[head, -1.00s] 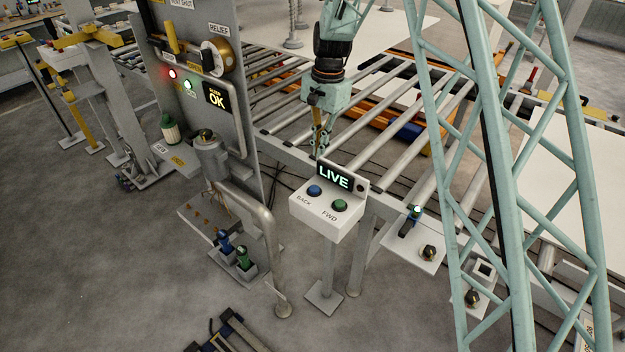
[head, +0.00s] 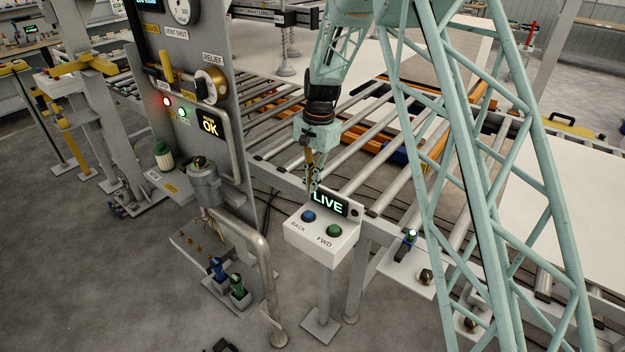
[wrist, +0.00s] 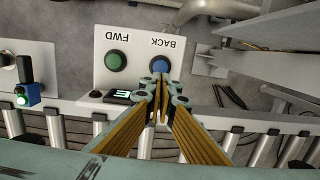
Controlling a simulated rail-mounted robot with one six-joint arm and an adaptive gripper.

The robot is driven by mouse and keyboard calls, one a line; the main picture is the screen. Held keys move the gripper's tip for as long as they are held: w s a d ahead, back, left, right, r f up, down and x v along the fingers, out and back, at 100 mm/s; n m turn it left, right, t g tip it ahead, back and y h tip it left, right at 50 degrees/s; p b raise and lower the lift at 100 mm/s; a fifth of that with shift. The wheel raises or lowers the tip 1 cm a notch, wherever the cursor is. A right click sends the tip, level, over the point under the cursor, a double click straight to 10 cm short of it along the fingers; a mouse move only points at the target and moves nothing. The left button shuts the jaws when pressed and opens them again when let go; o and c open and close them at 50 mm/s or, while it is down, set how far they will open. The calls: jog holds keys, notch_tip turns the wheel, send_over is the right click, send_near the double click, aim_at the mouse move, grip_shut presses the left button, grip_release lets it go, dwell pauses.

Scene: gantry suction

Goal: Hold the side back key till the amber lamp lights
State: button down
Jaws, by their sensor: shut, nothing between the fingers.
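A white control box (head: 318,245) on a post carries a blue BACK button (head: 308,216), a green FWD button (head: 334,230) and a lit LIVE display (head: 328,203). A small dark round fitting (head: 355,212) sits beside the display; I cannot tell if it is a lamp, and no amber glow shows on the box. My gripper (head: 312,188) is shut and empty, pointing down just behind the display. Contact with the button is not visible.
The roller conveyor (head: 362,165) runs behind the box. A grey panel (head: 225,120) with red and green lamps and an OK sign stands left, with a bent pipe (head: 262,265) before it. A small shelf (head: 405,262) with a green-lit switch is at right.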

aim_at(310, 214)
jog(key=f, duration=0.9)
jog(key=shift+s+a+f+b, duration=0.2)
jog(key=shift+a+f+b, duration=0.1)
jog(key=shift+a+b, duration=0.1)
jog(key=shift+f, duration=0.1)
jog(key=shift+f+b, duration=0.3)
jog(key=shift+f, duration=0.5)
jog(key=shift+s+f, duration=0.1)
jog(key=shift+f, duration=0.15)
jog(key=shift+s+f, duration=0.25)
jog(key=shift+s, duration=0.05)
dwell(1.9)
jog(key=shift+r, duration=0.15)
notch_tip(310, 214, up, 14)
jog(key=w+d+p, duration=0.1)
jog(key=p, duration=0.1)
jog(key=shift+w+r, duration=0.15)
jog(key=shift+r, duration=0.1)
dwell(0.6)
dwell(0.5)
